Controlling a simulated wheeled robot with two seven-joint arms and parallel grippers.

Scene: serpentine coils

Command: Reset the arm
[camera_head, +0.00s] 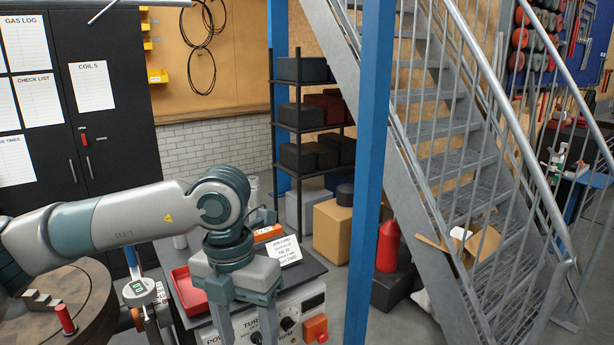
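My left arm (130,215) comes in from the left and bends down at a grey-green wrist joint. My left gripper (245,325) points down in front of a control box (310,305) with knobs and an orange-red button. Its two fingers are spread apart, with the box face showing between them and nothing held. The fingertips are cut off by the bottom edge. My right arm and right gripper are not in view.
A dark bench holds a red tray (182,290), an orange item (267,233) and a white card (281,251). A round wooden table (95,300) with a red-handled piece is at lower left. A blue post (366,150) and metal stairs (455,140) stand to the right.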

